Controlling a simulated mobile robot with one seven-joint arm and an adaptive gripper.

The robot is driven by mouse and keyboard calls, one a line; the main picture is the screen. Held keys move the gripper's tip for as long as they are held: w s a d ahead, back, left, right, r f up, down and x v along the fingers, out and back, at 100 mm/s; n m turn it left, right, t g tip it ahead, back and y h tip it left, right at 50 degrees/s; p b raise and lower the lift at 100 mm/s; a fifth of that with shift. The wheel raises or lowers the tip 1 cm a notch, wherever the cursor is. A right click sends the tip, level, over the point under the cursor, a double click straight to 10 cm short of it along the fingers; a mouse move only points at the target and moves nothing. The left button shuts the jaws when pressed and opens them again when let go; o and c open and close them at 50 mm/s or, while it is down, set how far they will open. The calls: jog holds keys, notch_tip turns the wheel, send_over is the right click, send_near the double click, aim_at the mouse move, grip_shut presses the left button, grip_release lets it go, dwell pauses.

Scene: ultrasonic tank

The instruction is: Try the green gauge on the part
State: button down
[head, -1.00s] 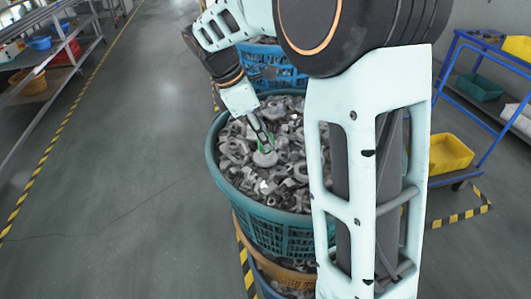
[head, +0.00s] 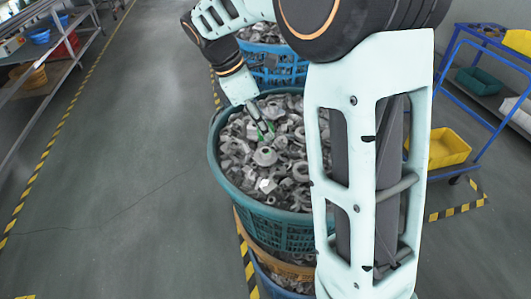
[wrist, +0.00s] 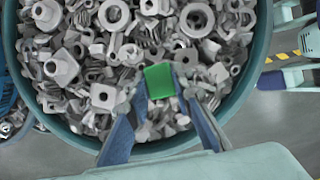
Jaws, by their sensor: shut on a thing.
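The green gauge (wrist: 159,81) shows as a flat green block between the fingertips of my gripper (wrist: 161,92) in the wrist view. My gripper is shut on it. In the head view my gripper (head: 264,130) hangs over the teal basket (head: 217,170), and only small bits of green show between and beside the fingers. A grey, round, cone-like part (head: 265,157) lies on the heap just below the fingertips, apart from the gauge. Many similar grey parts lie around it, so I cannot tell for sure which one is the task's part.
A blue basket (head: 268,72) of grey parts stands behind. A blue cart with a yellow bin (head: 449,147) is at the right. Shelves (head: 75,65) stand at the far left, with clear floor between.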

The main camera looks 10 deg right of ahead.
notch_tip(320, 180, up, 4)
jog(key=p, duration=0.4)
jog(key=shift+r, duration=0.1)
dwell(0.4)
jog(key=shift+d, duration=0.1)
